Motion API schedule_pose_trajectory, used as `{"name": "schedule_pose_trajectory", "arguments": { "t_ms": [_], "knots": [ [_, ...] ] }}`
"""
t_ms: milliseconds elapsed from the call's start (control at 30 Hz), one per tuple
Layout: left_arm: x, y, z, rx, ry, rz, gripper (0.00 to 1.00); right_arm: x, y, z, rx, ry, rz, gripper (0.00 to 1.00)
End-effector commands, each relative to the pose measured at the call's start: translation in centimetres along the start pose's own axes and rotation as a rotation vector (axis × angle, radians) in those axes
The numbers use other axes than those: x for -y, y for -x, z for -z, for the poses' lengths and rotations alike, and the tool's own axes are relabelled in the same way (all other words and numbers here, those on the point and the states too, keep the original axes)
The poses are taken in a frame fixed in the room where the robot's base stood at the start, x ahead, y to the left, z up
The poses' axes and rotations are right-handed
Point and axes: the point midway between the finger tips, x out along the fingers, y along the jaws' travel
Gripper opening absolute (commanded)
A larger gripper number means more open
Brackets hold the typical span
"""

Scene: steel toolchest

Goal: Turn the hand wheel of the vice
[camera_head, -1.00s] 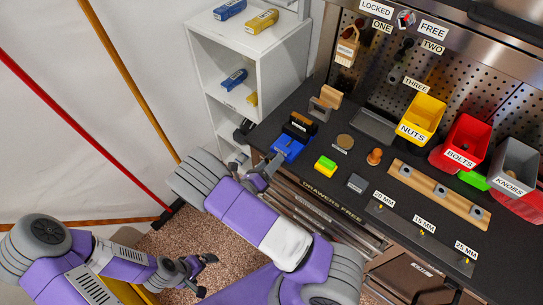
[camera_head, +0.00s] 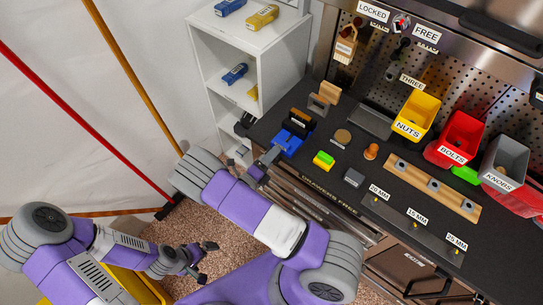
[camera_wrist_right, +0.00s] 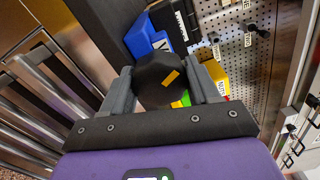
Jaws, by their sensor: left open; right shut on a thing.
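The blue vice (camera_head: 287,143) stands at the near left edge of the dark worktop, and its blue body shows again in the right wrist view (camera_wrist_right: 145,38). Its hand wheel, a dark faceted knob (camera_wrist_right: 158,78) with an orange mark, sits between the fingers of my right gripper (camera_wrist_right: 168,82). My right gripper (camera_head: 261,168) is shut on the wheel at the front of the vice; in the head view the wheel is mostly hidden by the gripper. My left gripper (camera_head: 202,262) is open and empty, low over the carpet, away from the vice.
Behind the vice are a black block (camera_head: 299,122) and a wooden-topped block (camera_head: 328,94). A green-and-yellow block (camera_head: 324,160) lies to its right. Drawers (camera_head: 300,205) lie below the worktop edge. A white shelf unit (camera_head: 272,62) stands behind left.

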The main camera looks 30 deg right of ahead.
Motion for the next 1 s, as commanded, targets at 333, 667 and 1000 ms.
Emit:
{"name": "schedule_pose_trajectory", "arguments": {
  "t_ms": [333, 667, 1000],
  "knots": [
    [0.0, 0.0, 0.0, 0.0, 0.0, 0.0, 1.0, 0.1, 0.0, -0.4, 0.008, -0.006, 0.003, 0.69],
    [0.0, 0.0, 0.0, 0.0, 0.0, 0.0, 1.0, 0.0, 0.0, -0.1, 0.003, -0.003, 0.0, 0.83],
    [0.1, -0.4, 0.0, 0.0, 0.0, 0.0, 1.0, -0.1, 4.2, -0.2, 0.007, -0.003, -0.001, 0.83]
  ]
}}
